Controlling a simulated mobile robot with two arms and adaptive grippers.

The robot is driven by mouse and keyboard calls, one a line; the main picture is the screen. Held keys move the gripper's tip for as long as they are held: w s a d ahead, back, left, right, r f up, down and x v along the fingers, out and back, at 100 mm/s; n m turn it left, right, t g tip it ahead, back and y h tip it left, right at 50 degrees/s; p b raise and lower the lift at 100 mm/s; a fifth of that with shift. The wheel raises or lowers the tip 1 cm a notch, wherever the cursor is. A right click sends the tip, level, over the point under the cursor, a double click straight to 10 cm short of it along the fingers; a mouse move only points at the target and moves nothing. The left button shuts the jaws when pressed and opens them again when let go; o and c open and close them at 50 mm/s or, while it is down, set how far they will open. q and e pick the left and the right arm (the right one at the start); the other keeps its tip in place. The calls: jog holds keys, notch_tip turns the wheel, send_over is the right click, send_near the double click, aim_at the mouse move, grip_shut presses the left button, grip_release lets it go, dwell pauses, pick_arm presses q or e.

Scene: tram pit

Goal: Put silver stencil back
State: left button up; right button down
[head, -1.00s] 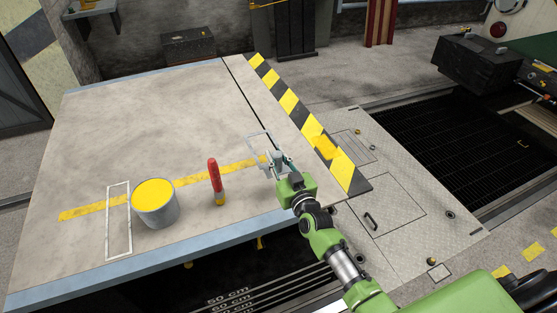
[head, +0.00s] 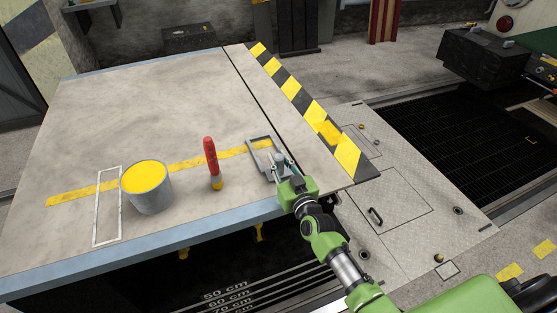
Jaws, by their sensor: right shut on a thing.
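The silver stencil (head: 252,151), a thin grey rectangular frame, is at the right part of the pale table, over the end of a yellow painted stripe. My right gripper (head: 281,162) is shut on it near its right side. The stencil looks nearly flat and close to the tabletop; I cannot tell whether it touches. The fingers hide part of it. A white rectangular outline (head: 108,206) shows flat on the table at the left. My left gripper is not in view.
A grey can of yellow paint (head: 147,189) stands just right of the white outline. A red-handled brush (head: 212,163) stands upright between can and stencil. The table (head: 140,110) is clear behind them. A black-and-yellow striped edge (head: 306,105) runs along the right side, with a dark pit beyond.

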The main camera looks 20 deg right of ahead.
jog(key=shift+f+b, duration=0.5)
jog(key=shift+f, duration=0.1)
dwell(0.4)
jog(key=c, duration=1.8)
grip_release()
jog(key=shift+o, duration=0.2)
jog(key=shift+s, duration=0.1)
jog(key=s, duration=1.2)
jog(key=shift+d, duration=0.25)
